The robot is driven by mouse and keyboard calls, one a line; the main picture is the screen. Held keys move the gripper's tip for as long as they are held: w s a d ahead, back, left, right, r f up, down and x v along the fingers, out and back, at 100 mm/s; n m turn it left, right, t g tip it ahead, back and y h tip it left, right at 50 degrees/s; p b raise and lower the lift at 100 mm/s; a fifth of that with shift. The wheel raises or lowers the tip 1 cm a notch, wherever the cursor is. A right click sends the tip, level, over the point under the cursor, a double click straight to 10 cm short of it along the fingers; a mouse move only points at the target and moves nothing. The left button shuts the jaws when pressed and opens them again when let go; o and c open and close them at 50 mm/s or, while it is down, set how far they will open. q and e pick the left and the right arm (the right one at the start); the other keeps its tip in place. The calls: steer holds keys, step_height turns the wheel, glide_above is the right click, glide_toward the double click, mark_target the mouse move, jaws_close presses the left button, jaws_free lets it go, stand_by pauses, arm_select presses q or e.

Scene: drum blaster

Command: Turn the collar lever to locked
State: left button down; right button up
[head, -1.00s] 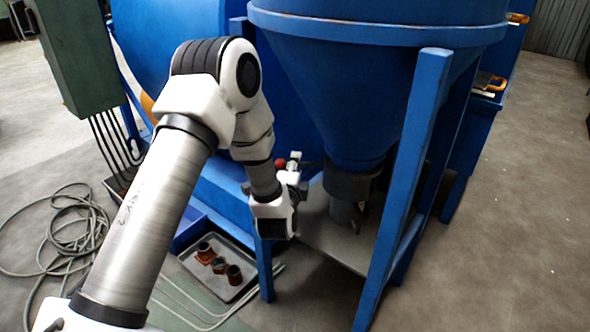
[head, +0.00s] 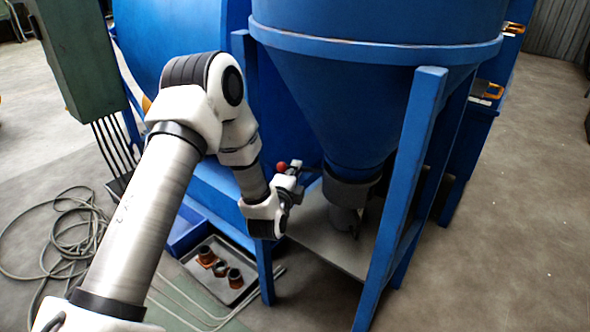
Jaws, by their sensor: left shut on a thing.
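The collar (head: 350,188) is a dark grey ring around the outlet under the blue hopper cone (head: 330,110). A small red ball knob (head: 281,167) shows left of the collar, and I take it to be on the collar lever. My left gripper (head: 292,182) is beside the knob, its wrist tilted up and right. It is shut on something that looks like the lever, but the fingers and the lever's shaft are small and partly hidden. I cannot tell the lever's exact angle. My right gripper is not in view.
Blue frame legs (head: 400,190) stand right of the collar. A grey plate (head: 330,246) lies below the outlet. A tray (head: 232,290) with rusty fittings sits on the floor. A coiled hose (head: 70,235) and a green cabinet (head: 75,60) are at left. Floor at right is clear.

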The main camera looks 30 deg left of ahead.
arm_select(q)
steer(key=c, duration=1.2)
jaws_free()
steer(key=shift+w, duration=0.1)
steer(key=v, duration=1.2)
steer(key=shift+f, duration=0.1)
